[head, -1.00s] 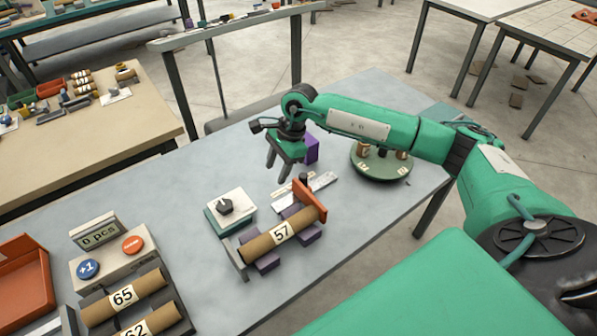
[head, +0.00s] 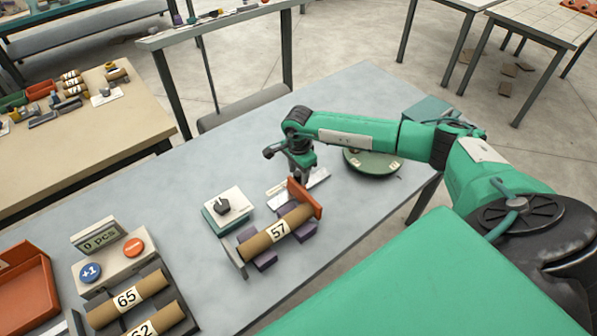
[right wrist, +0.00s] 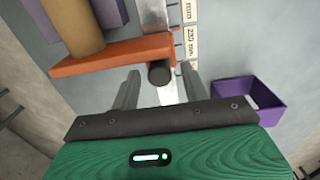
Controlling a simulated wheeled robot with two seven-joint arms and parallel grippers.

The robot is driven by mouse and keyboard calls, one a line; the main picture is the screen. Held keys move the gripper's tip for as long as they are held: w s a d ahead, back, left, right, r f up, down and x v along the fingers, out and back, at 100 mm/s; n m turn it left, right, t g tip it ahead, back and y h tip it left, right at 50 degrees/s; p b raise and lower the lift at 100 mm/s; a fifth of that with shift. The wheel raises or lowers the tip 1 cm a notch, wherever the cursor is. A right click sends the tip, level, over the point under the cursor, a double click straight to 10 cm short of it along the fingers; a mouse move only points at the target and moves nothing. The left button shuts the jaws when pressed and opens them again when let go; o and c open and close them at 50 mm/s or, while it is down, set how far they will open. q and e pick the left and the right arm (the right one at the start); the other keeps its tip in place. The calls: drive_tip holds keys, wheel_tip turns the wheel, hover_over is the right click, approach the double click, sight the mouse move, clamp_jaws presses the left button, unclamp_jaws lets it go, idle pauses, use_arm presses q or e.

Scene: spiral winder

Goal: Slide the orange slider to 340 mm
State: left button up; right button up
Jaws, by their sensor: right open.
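The orange slider (head: 305,197) stands at the right end of a brown tube labelled 57 (head: 275,233). In the right wrist view the slider (right wrist: 100,58) is an orange bar with a dark round knob (right wrist: 159,73). The pale ruler (head: 312,183) runs beside it, with millimetre labels partly readable in the right wrist view (right wrist: 190,42). My right gripper (head: 298,177) is lowered over the knob. In the right wrist view its open fingers (right wrist: 160,82) are on either side of the knob, with gaps visible. My left gripper is not in view.
Purple blocks (head: 264,260) support the tube. A purple open box (right wrist: 247,100) lies to the right in the wrist view. A switch box (head: 227,208), a counter box (head: 110,260) and a round green turntable (head: 372,163) stand on the grey table (head: 190,190).

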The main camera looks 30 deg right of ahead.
drive_tip(key=shift+f, duration=1)
clamp_jaws()
drive_tip(key=d+b, duration=0.1)
drive_tip(key=d, duration=0.2)
drive_tip(key=d+b, duration=0.3)
drive_tip(key=d, duration=0.2)
drive_tip(key=shift+w+d+f+b, duration=0.15)
drive_tip(key=shift+w+d+b, duration=0.15)
drive_tip(key=shift+w+b, duration=0.05)
drive_tip(key=shift+d, duration=0.3)
drive_tip(key=shift+r, duration=0.3)
drive_tip(key=shift+d, duration=0.1)
